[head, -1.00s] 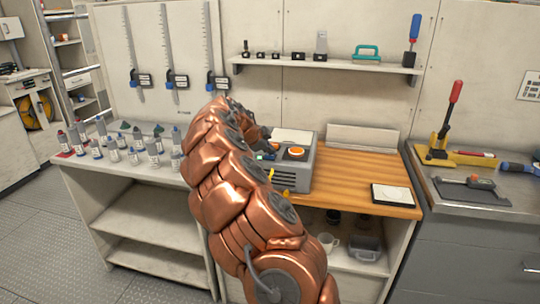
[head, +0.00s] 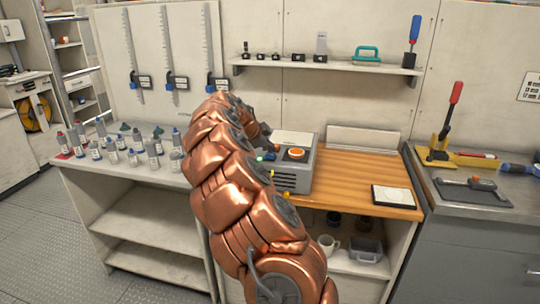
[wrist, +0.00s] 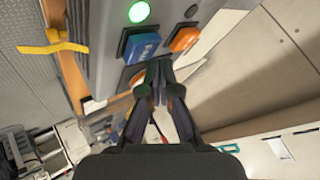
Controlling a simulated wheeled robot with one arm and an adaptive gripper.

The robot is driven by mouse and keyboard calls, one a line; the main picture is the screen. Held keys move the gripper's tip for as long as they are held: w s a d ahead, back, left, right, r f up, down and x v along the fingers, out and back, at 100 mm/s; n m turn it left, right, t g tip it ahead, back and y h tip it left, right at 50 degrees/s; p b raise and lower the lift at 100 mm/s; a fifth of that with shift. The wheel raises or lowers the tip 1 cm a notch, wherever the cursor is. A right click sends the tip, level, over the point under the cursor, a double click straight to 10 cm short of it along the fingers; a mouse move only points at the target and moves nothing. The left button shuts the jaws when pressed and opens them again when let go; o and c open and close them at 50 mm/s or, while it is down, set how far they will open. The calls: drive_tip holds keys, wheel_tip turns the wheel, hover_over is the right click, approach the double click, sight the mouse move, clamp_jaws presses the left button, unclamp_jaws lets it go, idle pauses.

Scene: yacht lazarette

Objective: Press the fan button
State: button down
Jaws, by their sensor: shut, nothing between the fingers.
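A grey box-shaped device (head: 293,178) stands on the wooden worktop, with a round orange knob on top. In the wrist view its panel carries a blue square button (wrist: 141,47), an orange square button (wrist: 184,39) and a lit green lamp (wrist: 139,12). I can read no label, so I cannot tell which is the fan button. My gripper (wrist: 153,82) is shut and empty, its fingertips just below the blue and orange buttons in the picture. I cannot tell whether they touch the panel. In the head view my arm hides most of the gripper.
A yellow tag (wrist: 55,42) sticks out beside the device. Several small bottles (head: 113,150) stand on the left bench. A white-topped pad (head: 393,195) lies at the worktop's right end. The wood between is clear. A shelf (head: 325,65) hangs above.

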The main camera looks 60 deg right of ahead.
sight(269, 155)
drive_tip(key=shift+r, duration=2.65)
drive_tip(key=shift+a+r, duration=0.15)
drive_tip(key=shift+a, duration=0.1)
drive_tip(key=s+a+n+y+p, duration=0.1)
drive_tip(key=s+a+n+y, duration=0.2)
drive_tip(key=a, duration=0.8)
drive_tip(key=s+a+n+p, duration=0.15)
drive_tip(key=a+n, duration=0.35)
drive_tip(key=a, duration=0.5)
drive_tip(key=s+a+n+y+p, duration=0.1)
drive_tip(key=s+a+n+y, duration=0.3)
drive_tip(key=a, duration=0.7)
drive_tip(key=s+a+f+n+y+p, duration=0.1)
drive_tip(key=s+a+f+n, duration=0.2)
drive_tip(key=s+a+n, duration=0.5)
drive_tip(key=s+a+f+n+g+y+p, duration=0.1)
drive_tip(key=s+a+f+n, duration=0.3)
drive_tip(key=a, duration=1.2)
drive_tip(key=s+n, duration=0.3)
drive_tip(key=s, duration=0.2)
drive_tip(key=shift+s+f+n, duration=0.25)
drive_tip(key=shift+s+n, duration=0.1)
drive_tip(key=shift+n, duration=0.05)
